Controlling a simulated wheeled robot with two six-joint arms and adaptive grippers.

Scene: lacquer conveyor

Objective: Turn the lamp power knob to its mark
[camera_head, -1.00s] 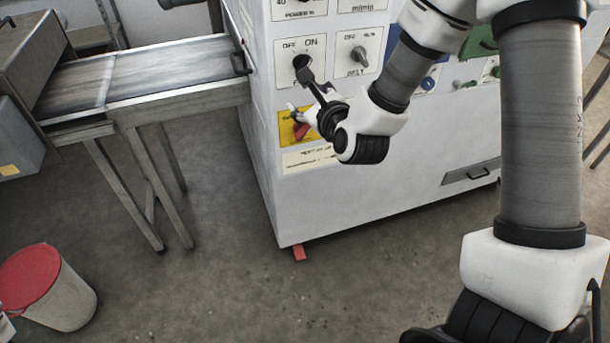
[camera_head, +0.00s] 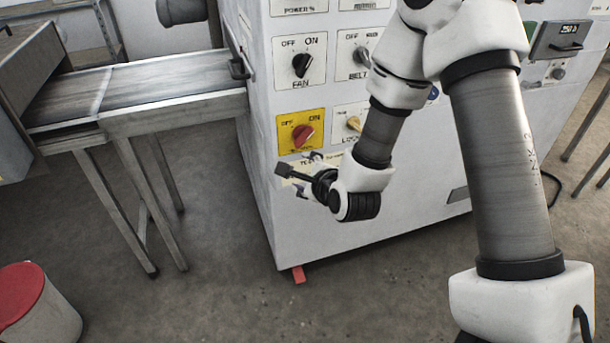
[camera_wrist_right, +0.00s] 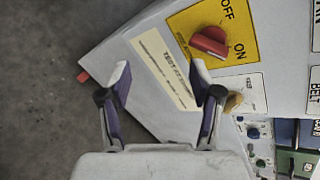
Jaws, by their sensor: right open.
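A plate lettered "POWER %" (camera_head: 300,11) shows only its lower edge at the top of the head view; any knob on it is out of frame. My right gripper (camera_head: 296,178) is open and empty, in front of the cabinet just below the yellow switch plate. In the right wrist view the two fingers (camera_wrist_right: 161,82) stand apart with the cream label strip beyond them. They touch no knob there. My left gripper is not in view.
The cabinet front carries a black fan knob (camera_head: 302,65), a belt knob (camera_head: 363,56), a red knob (camera_head: 303,135) on yellow and a cream lock knob (camera_head: 354,123). A conveyor (camera_head: 170,78) adjoins at left. A red-lidded bin (camera_head: 40,310) stands front left.

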